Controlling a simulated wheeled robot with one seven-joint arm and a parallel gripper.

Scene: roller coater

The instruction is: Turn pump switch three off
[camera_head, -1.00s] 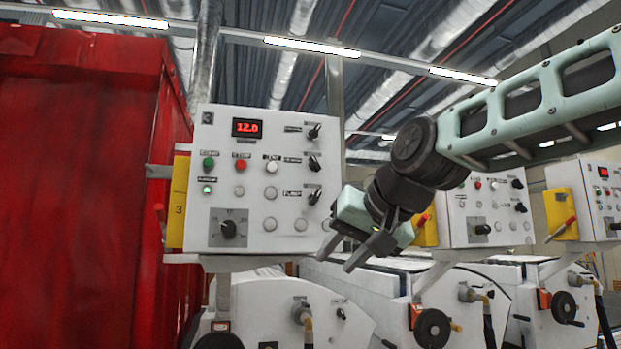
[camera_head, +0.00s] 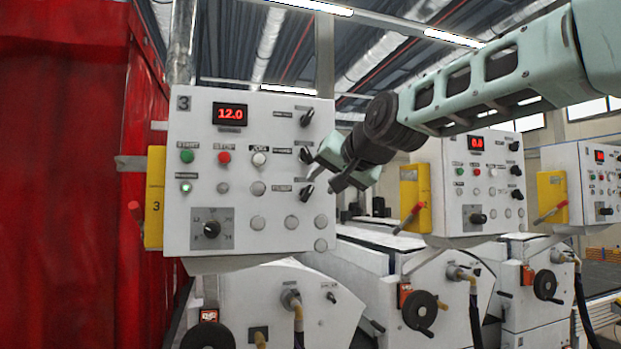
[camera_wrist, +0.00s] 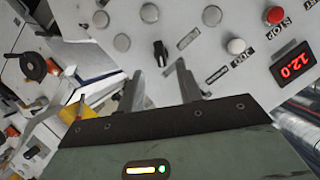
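The pump switch (camera_head: 305,192), a black knob with a "PUMP" label on its left, is the lowest of the black switches in the right column of panel 3 (camera_head: 207,145). Its handle looks tilted in the camera_head view. My gripper (camera_head: 321,178) is just right of it, fingers pointing at the panel. In the camera_wrist view the pump switch (camera_wrist: 160,54) lies ahead, between the lines of the two fingers of my gripper (camera_wrist: 158,80). The gripper is open and empty. I see no contact with the switch, though depth is hard to judge.
Two similar black switches sit above, the middle one (camera_head: 306,155) close to my gripper. Push buttons and a dial (camera_head: 211,229) fill the panel's left part. A red wall (camera_head: 70,150) stands left. Another panel (camera_head: 483,180) stands behind my arm at right.

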